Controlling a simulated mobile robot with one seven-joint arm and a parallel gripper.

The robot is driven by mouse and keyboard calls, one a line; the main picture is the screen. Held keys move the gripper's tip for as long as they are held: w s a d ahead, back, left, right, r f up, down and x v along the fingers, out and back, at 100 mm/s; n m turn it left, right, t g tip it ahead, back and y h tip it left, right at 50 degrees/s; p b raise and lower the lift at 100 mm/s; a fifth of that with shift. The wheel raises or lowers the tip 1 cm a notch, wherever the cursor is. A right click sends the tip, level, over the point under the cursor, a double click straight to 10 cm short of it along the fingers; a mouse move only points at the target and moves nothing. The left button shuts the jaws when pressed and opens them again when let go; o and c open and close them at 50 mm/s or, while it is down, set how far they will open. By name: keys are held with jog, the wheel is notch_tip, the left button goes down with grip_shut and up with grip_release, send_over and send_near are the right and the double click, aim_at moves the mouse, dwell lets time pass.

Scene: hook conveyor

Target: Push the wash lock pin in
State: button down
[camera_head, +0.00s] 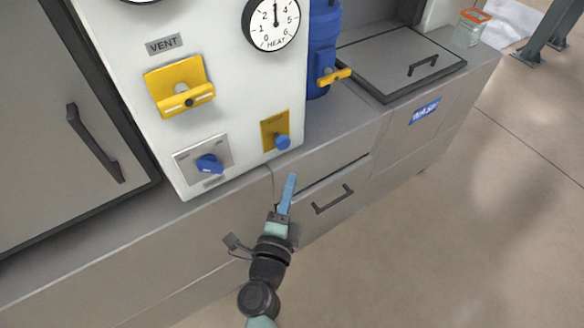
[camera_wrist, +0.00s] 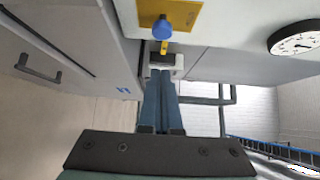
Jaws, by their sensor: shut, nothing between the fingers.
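A blue round knob (camera_head: 282,141) sticks out of a small yellow plate (camera_head: 268,130) at the lower right of the white panel. It fits the wash lock pin, but the plate's lettering is too small to read. My gripper (camera_head: 291,178) is shut and empty, below the knob and apart from it, in front of the counter edge. In the wrist view the blue knob (camera_wrist: 162,28) and its yellow plate (camera_wrist: 182,14) are at the top middle, beyond the closed fingertips (camera_wrist: 160,74). How far the pin stands out is hard to judge.
On the panel (camera_head: 216,112) are a blue rotary switch (camera_head: 209,164), a yellow vent bracket (camera_head: 180,88) and a heat dial (camera_head: 272,22). A blue cylinder (camera_head: 323,45) with a yellow lever (camera_head: 334,76) stands right of it. A drawer handle (camera_head: 333,199) juts out near my gripper.

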jog(key=s, duration=0.4)
jog(key=shift+s+a, duration=0.4)
jog(key=w+a+r+n+t+y+p, duration=0.1)
jog(key=r+n+t+y, duration=0.3)
jog(key=r, duration=0.9)
jog(key=w+a+r+n+y+p, duration=0.15)
jog(key=r+n, duration=0.35)
jog(key=r, duration=0.8)
jog(key=w+a+r+n+t+y+p, duration=0.1)
jog(key=w+a+r+n+t+y, duration=0.3)
jog(key=r, duration=1)
jog(key=s+d+r+n+h+p, duration=0.1)
jog(key=s+d+r+n+h, duration=0.1)
jog(key=r, duration=0.6)
jog(key=s+d+r+n+t+h+p, duration=0.1)
jog(key=s+d+r+n+h, duration=0.1)
jog(key=s+d+r, duration=0.2)
jog(key=s+d+r+n+h+p, duration=0.1)
jog(key=s+d+r+n+h, duration=0.1)
jog(key=s+d+r, duration=0.2)
jog(key=s+r, duration=0.3)
jog(key=r, duration=0.5)
jog(key=shift+s+n+t+h, duration=0.3)
jog(key=shift+s+n+h, duration=0.05)
jog(key=shift+n, duration=0.05)
